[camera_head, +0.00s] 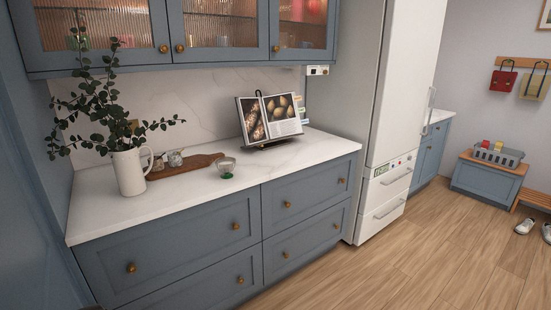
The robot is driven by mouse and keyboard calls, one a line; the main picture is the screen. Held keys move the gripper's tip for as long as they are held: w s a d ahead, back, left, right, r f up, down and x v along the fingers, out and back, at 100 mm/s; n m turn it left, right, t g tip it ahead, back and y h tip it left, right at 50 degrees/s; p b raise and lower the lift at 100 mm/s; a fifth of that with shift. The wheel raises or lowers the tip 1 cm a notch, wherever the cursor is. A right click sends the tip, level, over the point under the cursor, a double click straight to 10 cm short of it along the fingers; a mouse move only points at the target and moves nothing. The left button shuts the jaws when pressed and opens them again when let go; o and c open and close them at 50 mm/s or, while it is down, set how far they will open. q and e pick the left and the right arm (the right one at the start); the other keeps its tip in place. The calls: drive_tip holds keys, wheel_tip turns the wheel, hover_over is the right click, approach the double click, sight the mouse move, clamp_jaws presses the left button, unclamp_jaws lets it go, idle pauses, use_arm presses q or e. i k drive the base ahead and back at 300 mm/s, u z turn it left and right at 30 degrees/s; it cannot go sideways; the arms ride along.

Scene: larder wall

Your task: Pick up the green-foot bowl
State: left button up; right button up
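The green-foot bowl (226,168) is a small clear glass bowl with a green base. It stands upright on the white marble counter (215,205), to the right of the wooden board's end and in front of the cookbook. Nothing covers it. Neither of my grippers shows in the head view.
A white jug with leafy stems (129,172) stands at the counter's left. A wooden board (204,161) with small jars (175,158) lies behind the bowl. An open cookbook (268,120) stands behind right. Wall cabinets (130,63) hang above. Counter in front of the bowl is clear.

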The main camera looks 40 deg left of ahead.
sight(226, 168)
drive_tip(key=u, duration=0.05)
drive_tip(key=i, duration=2.15)
drive_tip(key=u, duration=0.65)
drive_tip(key=i, duration=1)
drive_tip(key=u, duration=1.8)
drive_tip(key=i, duration=1)
drive_tip(key=u, duration=0.7)
